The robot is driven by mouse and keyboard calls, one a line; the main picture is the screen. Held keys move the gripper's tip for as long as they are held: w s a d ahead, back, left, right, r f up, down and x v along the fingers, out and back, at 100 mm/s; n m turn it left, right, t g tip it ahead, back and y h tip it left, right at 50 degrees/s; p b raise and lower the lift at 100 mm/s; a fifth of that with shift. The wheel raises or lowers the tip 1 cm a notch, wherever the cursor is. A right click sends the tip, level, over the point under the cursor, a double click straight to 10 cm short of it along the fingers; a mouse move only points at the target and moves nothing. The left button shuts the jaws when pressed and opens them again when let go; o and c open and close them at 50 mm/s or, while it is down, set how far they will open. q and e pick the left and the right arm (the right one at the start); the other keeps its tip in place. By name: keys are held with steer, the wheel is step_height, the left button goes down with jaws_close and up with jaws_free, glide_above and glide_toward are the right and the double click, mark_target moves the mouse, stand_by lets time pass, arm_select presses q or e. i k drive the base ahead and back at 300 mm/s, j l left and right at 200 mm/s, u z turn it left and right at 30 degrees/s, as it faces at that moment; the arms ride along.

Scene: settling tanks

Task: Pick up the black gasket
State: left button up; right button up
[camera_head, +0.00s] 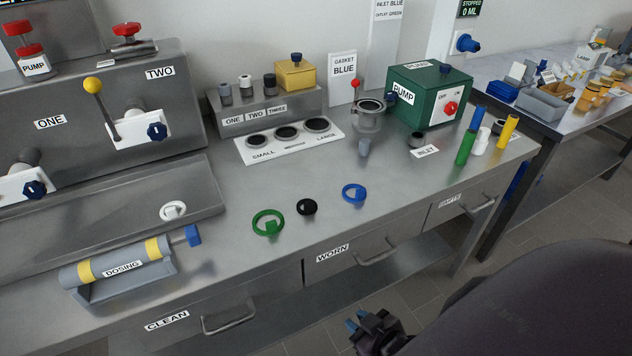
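The black gasket (309,202) is a small dark ring lying flat near the front edge of the steel bench (400,185). It lies between the larger green gasket (257,225) and the blue gasket (347,187), apart from both. My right gripper (356,320) is low at the bottom of the view, in front of the bench and below its top, well away from the black gasket. Its two blue fingertips show a little apart, with nothing seen between them. My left gripper is out of view.
A white gasket (173,211) lies farther left by the dosing cylinder (122,268). A gasket size board (290,141), a green pump box (430,97) and upright coloured cylinders (466,147) stand behind and right. Drawer handles (378,251) stick out from the bench front.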

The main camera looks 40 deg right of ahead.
mark_target(310, 205)
steer(key=z, duration=0.95)
